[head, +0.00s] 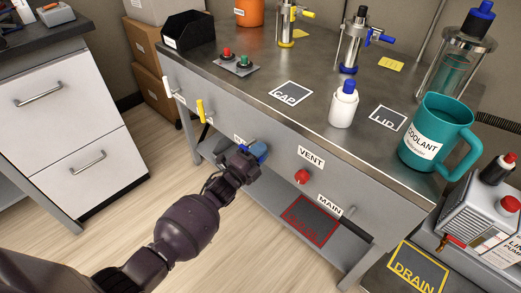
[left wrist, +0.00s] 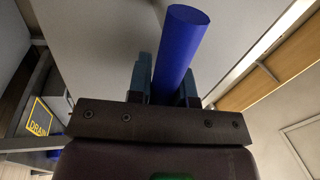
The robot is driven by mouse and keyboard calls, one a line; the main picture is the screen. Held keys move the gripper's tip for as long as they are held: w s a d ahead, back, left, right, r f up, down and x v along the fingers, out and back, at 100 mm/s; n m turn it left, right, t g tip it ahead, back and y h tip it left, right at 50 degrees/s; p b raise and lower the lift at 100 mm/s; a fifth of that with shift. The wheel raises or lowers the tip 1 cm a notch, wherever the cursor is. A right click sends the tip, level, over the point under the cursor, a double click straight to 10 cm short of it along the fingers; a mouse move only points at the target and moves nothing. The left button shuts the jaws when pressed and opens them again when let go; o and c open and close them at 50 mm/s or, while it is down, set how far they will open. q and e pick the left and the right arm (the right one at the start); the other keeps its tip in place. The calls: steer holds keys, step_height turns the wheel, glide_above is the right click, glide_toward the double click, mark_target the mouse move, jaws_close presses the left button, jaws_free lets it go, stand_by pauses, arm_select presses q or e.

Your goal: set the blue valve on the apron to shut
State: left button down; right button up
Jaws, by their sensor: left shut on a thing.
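The blue valve (head: 260,151) is on the grey apron (head: 270,137) of the workbench, below a label that is mostly hidden. My left gripper (head: 246,160) is at the valve and covers part of it, so its setting is hard to read in the head view. In the left wrist view the valve's handle is a blue round bar (left wrist: 182,45) that stands between the two fingers of my left gripper (left wrist: 164,88). The left gripper is shut on this handle. My right gripper is in neither view.
On the apron, a yellow handle (head: 201,110) is left of the valve; a red knob (head: 302,176) under VENT and a black handle (head: 354,230) by MAIN are right. A white bottle (head: 344,105) and teal jug (head: 432,135) stand on the bench top. Floor is clear at left.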

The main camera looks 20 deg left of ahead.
arm_select(q)
steer(key=shift+f+m, duration=0.35)
steer(key=shift+m, duration=0.25)
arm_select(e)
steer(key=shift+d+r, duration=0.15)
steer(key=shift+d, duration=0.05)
arm_select(q)
steer(key=c, duration=1)
jaws_free()
steer(key=shift+c, duration=0.2)
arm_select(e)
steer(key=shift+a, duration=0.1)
arm_select(q)
steer(key=shift+s+a, duration=0.2)
steer(key=shift+s, duration=0.4)
steer(key=p+v, duration=0.1)
steer(key=v, duration=0.8)
steer(key=shift+s+a, duration=0.2)
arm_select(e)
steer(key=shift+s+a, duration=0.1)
arm_select(q)
steer(key=shift+f, duration=0.1)
